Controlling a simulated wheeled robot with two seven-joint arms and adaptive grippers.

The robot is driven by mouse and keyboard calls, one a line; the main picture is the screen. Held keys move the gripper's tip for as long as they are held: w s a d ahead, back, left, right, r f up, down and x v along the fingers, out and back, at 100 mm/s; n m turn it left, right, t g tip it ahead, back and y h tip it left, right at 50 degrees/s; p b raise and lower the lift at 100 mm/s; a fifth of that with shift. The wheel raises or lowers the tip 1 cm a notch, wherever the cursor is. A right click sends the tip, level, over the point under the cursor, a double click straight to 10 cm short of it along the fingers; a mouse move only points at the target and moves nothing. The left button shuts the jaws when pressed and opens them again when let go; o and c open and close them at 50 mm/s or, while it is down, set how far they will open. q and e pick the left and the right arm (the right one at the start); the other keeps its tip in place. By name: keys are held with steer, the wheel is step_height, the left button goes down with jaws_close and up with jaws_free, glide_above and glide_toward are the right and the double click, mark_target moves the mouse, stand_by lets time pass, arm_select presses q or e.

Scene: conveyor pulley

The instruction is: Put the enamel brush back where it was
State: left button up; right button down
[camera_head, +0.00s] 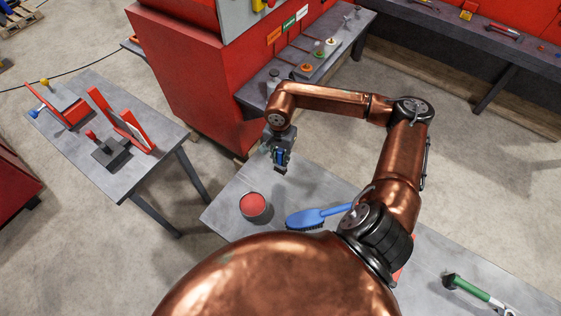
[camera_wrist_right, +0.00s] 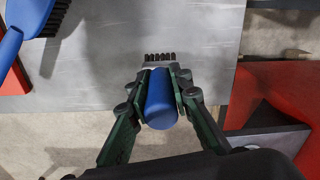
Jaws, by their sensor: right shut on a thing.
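My right gripper (camera_head: 281,160) is shut on a small blue-handled brush, which I take to be the enamel brush. In the right wrist view the brush (camera_wrist_right: 160,100) sits between both fingers (camera_wrist_right: 158,92), its rounded blue handle end towards the camera and its pale ferrule and dark bristles pointing away. It is near the far edge of the grey table (camera_head: 228,212); I cannot tell how high it is. An open tin of red paint (camera_head: 254,205) stands nearer on the same table. My left gripper is not in view.
A larger blue brush (camera_head: 312,217) lies right of the tin; it also shows in the wrist view (camera_wrist_right: 12,42). A green-handled tool (camera_head: 465,286) lies farther right. A red cabinet (camera_head: 185,75) stands behind. A side table (camera_head: 165,140) with red fixtures stands left, across a floor gap.

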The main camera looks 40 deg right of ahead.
mark_target(280, 162)
steer(key=shift+w+d+f, duration=0.2)
steer(key=shift+w+f, duration=0.05)
steer(key=shift+f, duration=0.15)
steer(key=f, duration=0.2)
steer(key=f+p, duration=0.1)
steer(key=shift+w+d+f, duration=0.2)
steer(key=shift+f, duration=0.15)
steer(key=shift+f, duration=0.1)
steer(key=shift+f+b, duration=0.1)
steer(key=shift+b, duration=0.2)
steer(key=c, duration=1.7)
jaws_free()
steer(key=shift+c, duration=0.2)
